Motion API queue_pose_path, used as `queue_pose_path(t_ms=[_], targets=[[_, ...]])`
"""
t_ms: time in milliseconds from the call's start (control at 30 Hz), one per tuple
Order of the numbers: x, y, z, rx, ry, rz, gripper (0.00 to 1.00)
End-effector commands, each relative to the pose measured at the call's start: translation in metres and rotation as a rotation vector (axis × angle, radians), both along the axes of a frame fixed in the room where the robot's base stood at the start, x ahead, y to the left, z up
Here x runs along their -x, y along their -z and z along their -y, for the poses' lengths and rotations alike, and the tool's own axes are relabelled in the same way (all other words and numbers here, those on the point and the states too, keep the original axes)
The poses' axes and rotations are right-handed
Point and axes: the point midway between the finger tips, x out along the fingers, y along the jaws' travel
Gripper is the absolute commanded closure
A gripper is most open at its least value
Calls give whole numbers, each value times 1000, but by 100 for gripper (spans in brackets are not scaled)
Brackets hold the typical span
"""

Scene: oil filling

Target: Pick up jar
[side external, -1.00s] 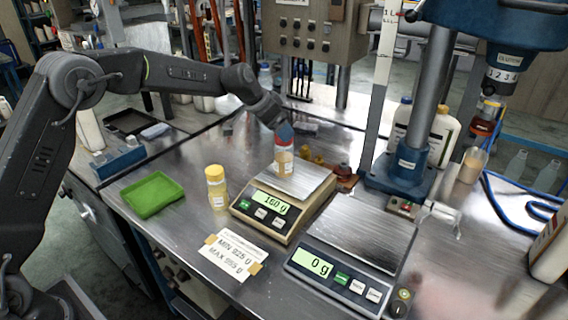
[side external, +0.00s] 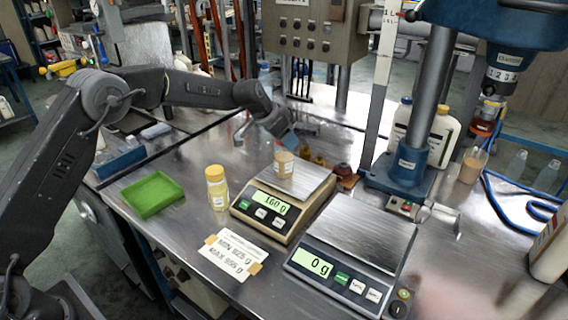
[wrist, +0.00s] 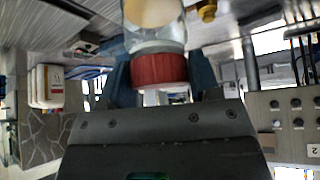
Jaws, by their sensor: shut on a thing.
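The jar (side external: 284,163), clear with beige contents and a pale label, stands upright on the plate of the tan scale (side external: 262,207). My gripper (side external: 284,141), with blue fingers, comes down tilted onto its top. In the wrist view the fingers are shut on either side of the jar's red lid (wrist: 160,70). The clear jar body (wrist: 155,25) shows just beyond the lid. I cannot tell whether the lid is still fastened to it. In the side view the fingers hide the lid.
The tan scale reads 160 g. A yellow-capped bottle (side external: 217,188) stands left of it. A second scale (side external: 365,240), reading 0 g, is empty at the front right. A green tray (side external: 152,193) lies left. The blue dispenser stand (side external: 405,168) and white jugs (side external: 440,135) stand right.

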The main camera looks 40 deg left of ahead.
Motion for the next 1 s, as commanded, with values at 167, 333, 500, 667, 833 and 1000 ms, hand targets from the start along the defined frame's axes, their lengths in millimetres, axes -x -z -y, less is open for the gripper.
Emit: queue_pose_path(t_ms=[167,333,500,667,833,1000], targets=[[0,0,0,0,0,0,64],[0,0,0,0,0,0,80],[0,-1,0,0,0,1,91],[0,-2,0,0,0,1,92],[-1,-15,0,1,-1,4,100],[-1,-42,0,0,0,6,100]])
